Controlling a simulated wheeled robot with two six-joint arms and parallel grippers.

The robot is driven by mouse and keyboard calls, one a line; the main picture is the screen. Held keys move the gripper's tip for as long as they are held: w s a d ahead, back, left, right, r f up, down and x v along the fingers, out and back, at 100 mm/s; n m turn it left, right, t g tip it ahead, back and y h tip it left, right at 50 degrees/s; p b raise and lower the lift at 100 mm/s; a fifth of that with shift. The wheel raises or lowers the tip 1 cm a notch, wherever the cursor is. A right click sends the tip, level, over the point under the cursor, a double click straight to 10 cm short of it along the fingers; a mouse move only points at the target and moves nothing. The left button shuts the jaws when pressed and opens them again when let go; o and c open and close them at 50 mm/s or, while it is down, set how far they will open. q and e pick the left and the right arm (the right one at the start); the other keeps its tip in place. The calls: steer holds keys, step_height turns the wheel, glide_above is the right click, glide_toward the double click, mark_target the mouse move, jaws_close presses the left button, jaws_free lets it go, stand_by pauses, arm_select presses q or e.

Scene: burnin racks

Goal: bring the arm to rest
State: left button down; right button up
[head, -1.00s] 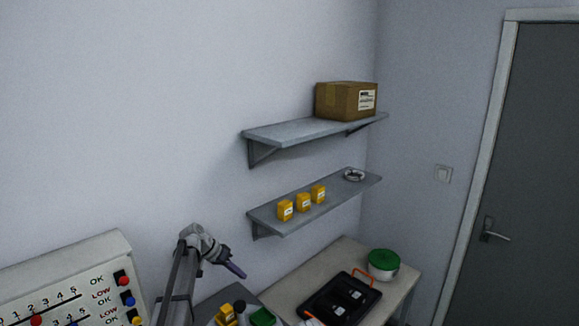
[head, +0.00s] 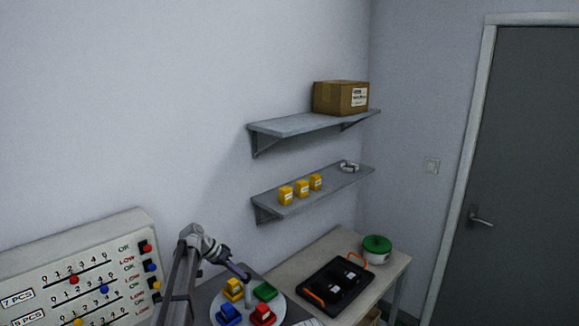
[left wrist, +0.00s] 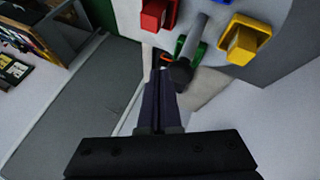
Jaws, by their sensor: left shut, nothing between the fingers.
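My left gripper (head: 246,276) is shut and empty. In the head view it hangs at the end of my left arm, above and beside a round grey plate (head: 240,317). The plate carries a yellow piece (head: 233,289), a green piece (head: 265,291), a blue piece (head: 229,313) and a red piece (head: 262,314). In the left wrist view the closed fingers (left wrist: 164,78) point toward the plate, with the red piece (left wrist: 157,14) and yellow piece (left wrist: 241,42) beyond the tips. The green piece there is partly hidden behind a grey post (left wrist: 192,42). My right gripper is out of view.
A black tray (head: 335,283) with orange handles and a green-lidded pot (head: 377,249) stand on the side table. Two wall shelves hold a cardboard box (head: 341,97) and several yellow boxes (head: 302,188). A panel with sliders (head: 85,270) stands left of my arm.

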arm_select(q)
steer(key=s+d+f+g+y+b, duration=0.1)
steer(key=s+d+f+b, duration=0.2)
steer(key=s, duration=0.4)
steer(key=s+d+f+y+b, duration=0.1)
steer(key=s+d+f, duration=0.25)
steer(key=s, duration=0.35)
steer(key=s+d+f+g+y+b, duration=0.1)
steer(key=s+d+f+y, duration=0.1)
steer(key=s+d, duration=0.3)
steer(key=s+f+n+y+b, duration=0.1)
steer(key=s+f+y+b, duration=0.1)
steer(key=s, duration=0.8)
steer(key=s+f+n+y+b, duration=0.1)
steer(key=s+f+y+b, duration=0.1)
steer(key=s, duration=0.9)
steer(key=shift+a+f+y+b, duration=0.15)
steer(key=shift+f+y+b, duration=0.25)
steer(key=shift+f, duration=0.45)
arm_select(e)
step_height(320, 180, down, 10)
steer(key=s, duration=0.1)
